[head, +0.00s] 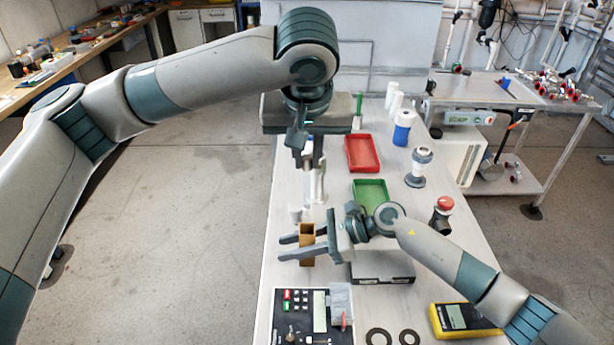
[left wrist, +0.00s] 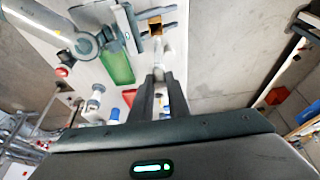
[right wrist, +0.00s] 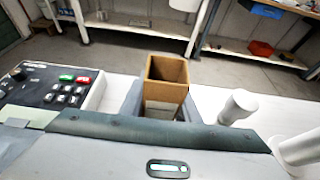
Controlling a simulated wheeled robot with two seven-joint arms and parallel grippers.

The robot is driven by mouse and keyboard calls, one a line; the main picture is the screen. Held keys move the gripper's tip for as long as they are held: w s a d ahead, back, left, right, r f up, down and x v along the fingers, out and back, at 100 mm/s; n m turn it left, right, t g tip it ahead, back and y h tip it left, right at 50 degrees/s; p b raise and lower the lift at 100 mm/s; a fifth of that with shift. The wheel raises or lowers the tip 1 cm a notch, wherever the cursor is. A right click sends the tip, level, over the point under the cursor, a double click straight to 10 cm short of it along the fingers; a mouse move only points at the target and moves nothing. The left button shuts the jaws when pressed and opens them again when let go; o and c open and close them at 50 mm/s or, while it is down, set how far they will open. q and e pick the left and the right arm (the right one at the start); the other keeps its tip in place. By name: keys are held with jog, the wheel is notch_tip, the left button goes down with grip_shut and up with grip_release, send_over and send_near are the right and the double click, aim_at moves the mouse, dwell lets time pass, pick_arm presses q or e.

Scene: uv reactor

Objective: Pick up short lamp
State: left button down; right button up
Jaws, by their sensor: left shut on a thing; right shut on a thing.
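My right gripper (head: 299,244) reaches left, low over the table, shut on a brown, open-topped rectangular box (head: 307,245). The box stands upright between the fingers in the right wrist view (right wrist: 167,72) too.
A short white cylinder (head: 295,213) stands close to the brown box. Red (head: 377,168) and green (head: 385,185) trays lie right of the left gripper. A keypad device (head: 290,325) sits in front.

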dwell(0.3)
dwell(0.4)
jog(key=o, duration=1.1)
jog(key=shift+d, duration=0.1)
jog(key=v, duration=1.1)
jog(key=shift+d+r, duration=0.25)
jog(key=shift+d, duration=0.1)
